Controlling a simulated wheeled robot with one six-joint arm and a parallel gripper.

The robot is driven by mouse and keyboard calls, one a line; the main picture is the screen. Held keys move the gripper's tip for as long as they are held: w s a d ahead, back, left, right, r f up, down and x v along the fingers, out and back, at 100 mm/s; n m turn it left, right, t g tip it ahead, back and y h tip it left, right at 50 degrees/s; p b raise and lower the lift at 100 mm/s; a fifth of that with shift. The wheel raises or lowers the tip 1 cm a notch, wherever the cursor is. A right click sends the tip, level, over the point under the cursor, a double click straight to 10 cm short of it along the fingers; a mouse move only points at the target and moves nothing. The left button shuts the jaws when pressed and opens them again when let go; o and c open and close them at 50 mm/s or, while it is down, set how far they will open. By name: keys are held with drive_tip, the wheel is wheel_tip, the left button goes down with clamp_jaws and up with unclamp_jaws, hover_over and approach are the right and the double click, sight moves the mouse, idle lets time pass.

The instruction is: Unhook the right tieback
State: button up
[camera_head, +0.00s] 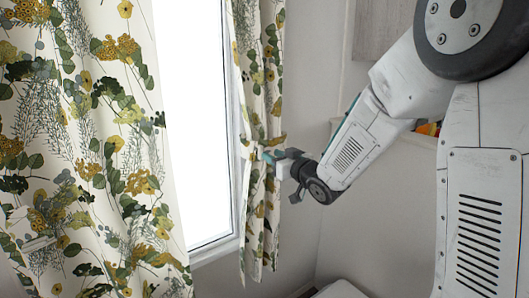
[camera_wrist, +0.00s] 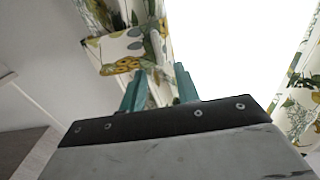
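The right curtain (camera_head: 262,80) hangs at the right side of the window. It is gathered in by a floral tieback (camera_head: 272,141) of the same cloth. The tieback also shows in the wrist view (camera_wrist: 128,50) as a band across the narrow curtain, just beyond my fingers. My gripper (camera_head: 268,157) is at the curtain's right edge, right below the tieback. In the wrist view its two teal fingers (camera_wrist: 160,88) stand apart, with curtain cloth seen behind the gap. I cannot tell whether they touch the cloth. The hook is not clearly visible.
A wide left curtain (camera_head: 85,130) with the same floral print hangs loose left of the bright window (camera_head: 200,110). A pale wall (camera_head: 310,100) stands close behind my gripper. A light-coloured surface (camera_head: 340,290) shows at the bottom. Free room lies below the gripper.

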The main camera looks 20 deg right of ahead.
sight(263, 150)
drive_tip(key=x, duration=0.5)
drive_tip(key=shift+w+a, duration=0.1)
drive_tip(key=shift+w, duration=0.05)
clamp_jaws()
